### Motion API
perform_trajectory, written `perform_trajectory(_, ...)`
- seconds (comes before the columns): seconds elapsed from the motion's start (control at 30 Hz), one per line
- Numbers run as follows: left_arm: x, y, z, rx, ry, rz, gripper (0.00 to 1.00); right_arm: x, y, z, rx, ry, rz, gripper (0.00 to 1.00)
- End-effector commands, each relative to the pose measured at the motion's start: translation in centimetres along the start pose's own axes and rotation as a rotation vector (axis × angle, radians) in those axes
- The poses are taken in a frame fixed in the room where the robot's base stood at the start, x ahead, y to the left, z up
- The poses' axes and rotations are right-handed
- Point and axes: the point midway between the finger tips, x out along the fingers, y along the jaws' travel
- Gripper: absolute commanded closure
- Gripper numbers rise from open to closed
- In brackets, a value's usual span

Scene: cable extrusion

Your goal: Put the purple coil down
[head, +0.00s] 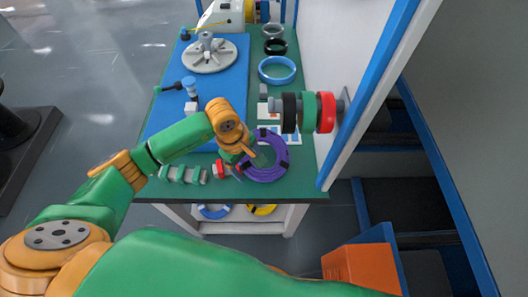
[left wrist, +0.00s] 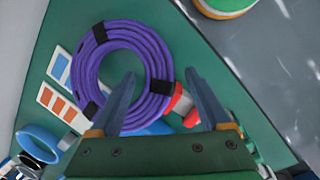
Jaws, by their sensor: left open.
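The purple coil (head: 273,170), wrapped with black bands, lies flat on the green table top (head: 305,180) near its front right corner. My left gripper (head: 247,157) is over the coil's left side in the head view. In the left wrist view the coil (left wrist: 84,68) fills the upper middle. My left gripper (left wrist: 161,78) is open there, with its fingers apart on either side of the coil's near edge. I cannot tell whether the fingers touch it. My right gripper is not in view.
A red-ended tool (head: 219,169) lies beside the coil. A blue coil (head: 291,77) and smaller rings lie further back. Black, green and red coils (head: 308,112) hang on a wall peg right of the table. A blue mat (head: 165,118) holds a grey turntable (head: 208,60).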

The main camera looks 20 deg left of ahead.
Motion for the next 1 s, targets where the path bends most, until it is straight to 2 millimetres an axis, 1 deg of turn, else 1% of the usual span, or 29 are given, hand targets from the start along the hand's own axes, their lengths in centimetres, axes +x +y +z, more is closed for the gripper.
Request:
perform_trajectory(0.07,0.0,0.0,0.0,0.0,0.0,0.0,0.2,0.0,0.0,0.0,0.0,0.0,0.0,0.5)
perform_trajectory(0.17,0.0,0.0,0.0,0.0,0.0,0.0,0.44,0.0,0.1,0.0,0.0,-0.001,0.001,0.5)
perform_trajectory(0.2,0.0,0.0,0.0,0.0,0.0,0.0,0.55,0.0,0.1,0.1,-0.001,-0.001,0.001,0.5)
perform_trajectory(0.27,0.0,0.0,0.0,0.0,0.0,0.0,0.71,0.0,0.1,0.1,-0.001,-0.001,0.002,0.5)
perform_trajectory(0.3,0.0,0.0,0.0,0.0,0.0,0.0,0.82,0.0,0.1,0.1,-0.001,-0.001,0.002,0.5)
perform_trajectory(0.37,0.0,0.0,0.0,0.0,0.0,0.0,0.98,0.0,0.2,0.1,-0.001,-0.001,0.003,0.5)
perform_trajectory(0.4,0.0,0.0,0.0,0.0,0.0,0.0,1.0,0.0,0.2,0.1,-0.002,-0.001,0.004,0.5)
perform_trajectory(0.77,-0.4,0.1,0.0,0.001,0.001,0.003,1.0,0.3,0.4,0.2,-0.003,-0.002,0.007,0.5)
perform_trajectory(0.87,-1.3,0.3,0.0,0.003,0.002,0.005,1.0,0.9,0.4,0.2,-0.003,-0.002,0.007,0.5)
perform_trajectory(0.93,-2.5,0.5,0.1,0.004,0.003,0.008,1.0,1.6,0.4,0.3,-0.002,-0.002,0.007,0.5)
perform_trajectory(0.97,-3.3,0.3,0.2,0.004,0.004,0.007,1.0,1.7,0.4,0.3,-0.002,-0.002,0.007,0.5)
perform_trajectory(1.0,-4.5,-0.4,0.4,0.005,0.003,0.007,1.0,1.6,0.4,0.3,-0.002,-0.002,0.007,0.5)
